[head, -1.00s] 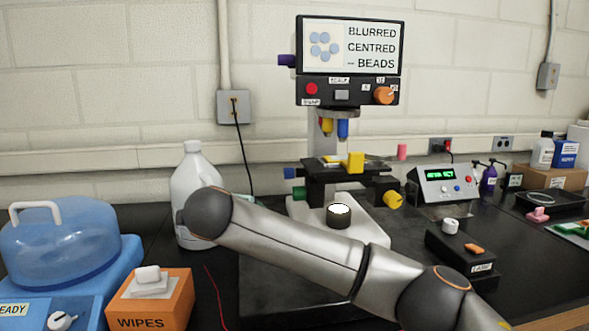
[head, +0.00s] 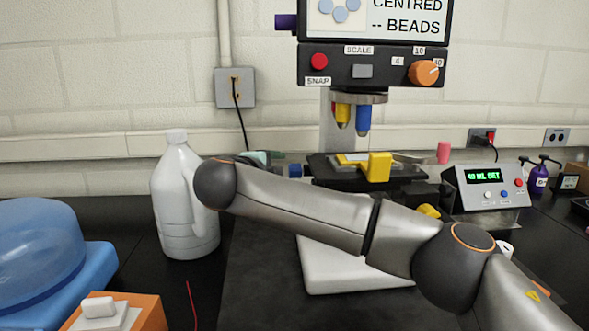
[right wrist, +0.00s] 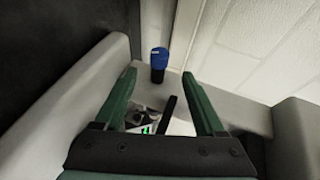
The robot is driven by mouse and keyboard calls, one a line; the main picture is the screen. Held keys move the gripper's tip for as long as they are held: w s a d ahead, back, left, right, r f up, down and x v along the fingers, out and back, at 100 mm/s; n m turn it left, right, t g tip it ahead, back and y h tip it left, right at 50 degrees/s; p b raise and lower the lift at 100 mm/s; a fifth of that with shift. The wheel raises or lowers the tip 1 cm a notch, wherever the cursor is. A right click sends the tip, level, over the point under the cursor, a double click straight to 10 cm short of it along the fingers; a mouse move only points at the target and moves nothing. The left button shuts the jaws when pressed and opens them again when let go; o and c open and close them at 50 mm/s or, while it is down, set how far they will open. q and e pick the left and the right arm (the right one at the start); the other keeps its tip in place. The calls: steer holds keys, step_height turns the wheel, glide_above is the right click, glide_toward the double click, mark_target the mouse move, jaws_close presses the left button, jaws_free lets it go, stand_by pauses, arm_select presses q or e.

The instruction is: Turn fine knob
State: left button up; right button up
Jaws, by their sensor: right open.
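In the right wrist view a blue knob (right wrist: 159,57) with a darker lower part stands upright in the picture. My right gripper (right wrist: 159,76) is open, its two green fingers apart on either side of the blue knob's line. The knob is just beyond the fingertips, and I see no contact. In the head view my right arm hides the microscope's lower left side and most of the gripper. My left gripper is not in view.
A white jug (head: 178,200) stands close to my right arm's bent joint. A yellow knob (head: 428,211) is partly hidden behind the arm. A control box (head: 487,187) stands at the right. The monitor (head: 376,20) is cut off at the top, with an orange dial (head: 424,73) below.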

mark_target(290, 171)
steer(key=p+x, duration=0.1)
steer(key=x, duration=0.6)
steer(key=shift+w+d+f, duration=0.15)
steer(key=shift+w, duration=0.2)
steer(key=shift+w+d+f+p, duration=0.15)
steer(key=shift+w+d+p, duration=0.05)
steer(key=shift+w+p, duration=0.3)
steer(key=shift+w+d+f, duration=0.15)
steer(key=shift+w, duration=0.15)
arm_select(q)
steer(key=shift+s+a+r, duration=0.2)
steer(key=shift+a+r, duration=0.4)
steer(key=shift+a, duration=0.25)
arm_select(e)
steer(key=shift+w, duration=0.1)
steer(key=shift+f, duration=0.1)
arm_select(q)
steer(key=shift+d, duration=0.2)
arm_select(e)
steer(key=shift+d, duration=0.1)
jaws_close()
